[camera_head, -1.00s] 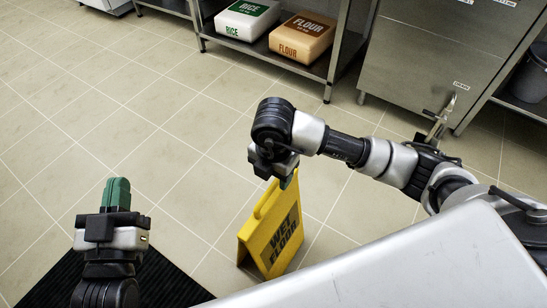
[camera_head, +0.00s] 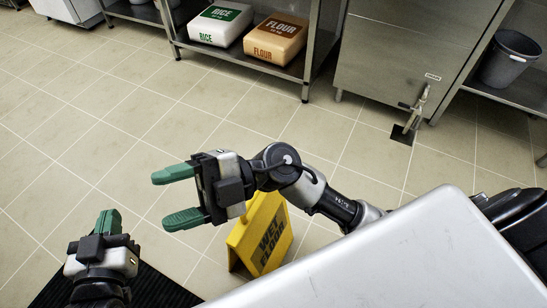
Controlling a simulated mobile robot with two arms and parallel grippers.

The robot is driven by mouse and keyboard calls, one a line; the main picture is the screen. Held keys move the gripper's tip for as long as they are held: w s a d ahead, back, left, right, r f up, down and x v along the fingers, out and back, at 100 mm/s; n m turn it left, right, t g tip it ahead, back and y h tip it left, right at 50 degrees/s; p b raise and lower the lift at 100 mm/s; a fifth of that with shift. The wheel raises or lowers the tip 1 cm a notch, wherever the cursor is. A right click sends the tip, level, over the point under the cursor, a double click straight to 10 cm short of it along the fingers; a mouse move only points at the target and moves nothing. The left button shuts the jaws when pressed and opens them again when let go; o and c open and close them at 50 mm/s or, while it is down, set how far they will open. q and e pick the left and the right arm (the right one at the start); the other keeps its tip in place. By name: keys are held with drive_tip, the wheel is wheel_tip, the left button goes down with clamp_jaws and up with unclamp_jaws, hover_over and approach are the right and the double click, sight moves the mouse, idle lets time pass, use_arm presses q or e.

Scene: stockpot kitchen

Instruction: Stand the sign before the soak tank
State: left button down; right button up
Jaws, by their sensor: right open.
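The yellow sign (camera_head: 245,246), marked "WET FLOOR", stands upright as an A-frame on the tiles just in front of my body. My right forearm and gripper hide part of its top. My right gripper (camera_head: 166,199) is open, its green fingers pointing left, up and left of the sign. Nothing is between its fingers. My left gripper (camera_head: 110,222) is at lower left, apart from the sign; its green fingers overlap from this angle. A large steel unit (camera_head: 390,62) with a drain tap (camera_head: 417,108) stands at upper right and looks like the soak tank.
A black ribbed mat (camera_head: 150,287) lies at lower left. A steel shelf (camera_head: 300,72) holds a rice bag (camera_head: 220,24) and a flour bag (camera_head: 275,40). A grey bin (camera_head: 511,60) sits on a shelf at right. The tiled floor before the steel unit is clear.

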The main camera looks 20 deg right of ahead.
drive_tip(key=w+d+r+m+t+h, duration=0.1)
drive_tip(key=w+d+m+t+h, duration=0.3)
drive_tip(key=m+t, duration=0.6)
drive_tip(key=w+d+r+m+t+h, duration=0.1)
drive_tip(key=w+d+r+m+t, duration=0.15)
drive_tip(key=d+m+t, duration=0.7)
drive_tip(key=d+f+m+h, duration=0.4)
drive_tip(key=f+m+h, duration=0.3)
drive_tip(key=f+h, duration=0.5)
drive_tip(key=shift+f+m+g, duration=0.35)
drive_tip(key=shift+f+g, duration=0.1)
drive_tip(key=shift+f, duration=0.4)
drive_tip(key=shift+s+d, duration=0.1)
